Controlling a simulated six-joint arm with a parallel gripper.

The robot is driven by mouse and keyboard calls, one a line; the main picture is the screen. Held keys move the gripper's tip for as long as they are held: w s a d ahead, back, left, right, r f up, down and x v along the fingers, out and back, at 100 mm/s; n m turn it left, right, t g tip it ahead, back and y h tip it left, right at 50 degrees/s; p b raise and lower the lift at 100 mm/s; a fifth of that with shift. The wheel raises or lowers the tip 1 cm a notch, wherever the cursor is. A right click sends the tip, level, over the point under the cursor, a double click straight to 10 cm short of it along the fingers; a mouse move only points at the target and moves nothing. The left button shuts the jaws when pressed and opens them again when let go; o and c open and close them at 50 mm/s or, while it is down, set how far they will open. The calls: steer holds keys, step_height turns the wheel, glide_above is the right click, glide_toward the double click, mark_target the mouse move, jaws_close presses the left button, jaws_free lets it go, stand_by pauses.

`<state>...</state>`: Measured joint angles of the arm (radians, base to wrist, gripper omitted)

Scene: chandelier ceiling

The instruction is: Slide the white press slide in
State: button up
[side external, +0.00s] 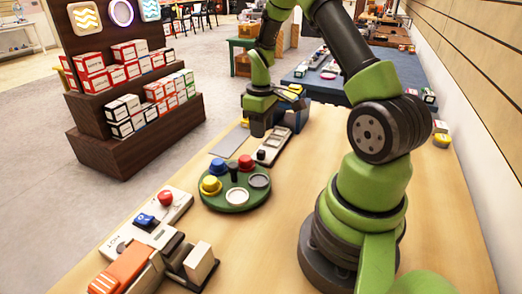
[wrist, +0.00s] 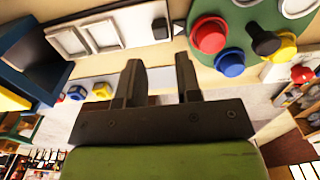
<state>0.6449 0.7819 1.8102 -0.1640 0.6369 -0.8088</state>
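A white upright block (side external: 199,262) stands at the near left of the bench, beside dark parts and an orange piece (side external: 125,270). It looks like the white press slide, but I cannot tell for certain. Its contact with the dark parts is unclear. My gripper (side external: 258,128) is well away from it, above the bench near a grey panel with a black knob (side external: 262,155). In the wrist view my gripper (wrist: 160,78) has its two dark fingers apart with nothing between them. The white block does not show in the wrist view.
A green round board (side external: 236,196) with coloured knobs stands between my gripper and the white block. A white panel (side external: 165,222) with a red button and blue switch lies left of it. A blue box (wrist: 28,68) is near my gripper.

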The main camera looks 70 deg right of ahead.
mark_target(261, 151)
step_height(261, 151, down, 8)
steer(key=shift+r, duration=0.25)
jaws_close()
